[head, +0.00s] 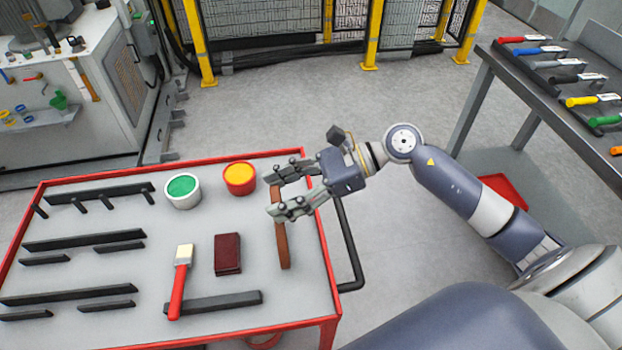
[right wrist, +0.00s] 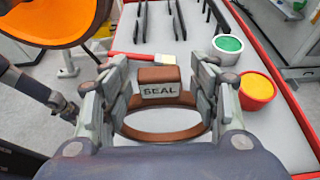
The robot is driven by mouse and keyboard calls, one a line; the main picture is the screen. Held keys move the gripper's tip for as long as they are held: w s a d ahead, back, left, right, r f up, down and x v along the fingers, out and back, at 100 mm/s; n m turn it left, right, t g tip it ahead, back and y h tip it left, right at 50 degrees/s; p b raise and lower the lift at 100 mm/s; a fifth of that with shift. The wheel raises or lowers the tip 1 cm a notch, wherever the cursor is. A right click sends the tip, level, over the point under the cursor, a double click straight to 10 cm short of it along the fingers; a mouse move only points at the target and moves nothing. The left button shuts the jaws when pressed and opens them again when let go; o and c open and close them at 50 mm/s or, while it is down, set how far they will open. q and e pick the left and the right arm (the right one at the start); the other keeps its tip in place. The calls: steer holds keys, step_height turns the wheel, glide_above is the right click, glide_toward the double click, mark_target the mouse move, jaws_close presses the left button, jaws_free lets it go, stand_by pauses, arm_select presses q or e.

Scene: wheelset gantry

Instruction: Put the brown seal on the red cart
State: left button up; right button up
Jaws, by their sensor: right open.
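The brown seal (head: 281,235) shows as a narrow brown band at the right end of the red cart (head: 325,295) in the head view. In the right wrist view the seal (right wrist: 155,136) is a brown ring with a white label reading "SEAL". My right gripper (head: 271,196) is open over the far part of the seal. In the right wrist view its fingers (right wrist: 165,105) stand on either side of the ring, with gaps. I cannot tell whether the ring touches the cart top. My left gripper cannot be made out.
A yellow-filled red pot (head: 240,178) and a green-filled white pot (head: 183,190) stand behind on the cart. A dark red block (head: 228,253) and a red-handled brush (head: 180,280) lie left of the seal. A dark handle (head: 350,250) juts right. A tool bench (head: 540,85) stands farther right.

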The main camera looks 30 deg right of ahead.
steer(key=b+v, duration=0.3)
steer(key=v, duration=0.7)
steer(key=shift+d, duration=0.3)
steer(key=shift+s+r, duration=0.1)
steer(key=shift+r, duration=0.05)
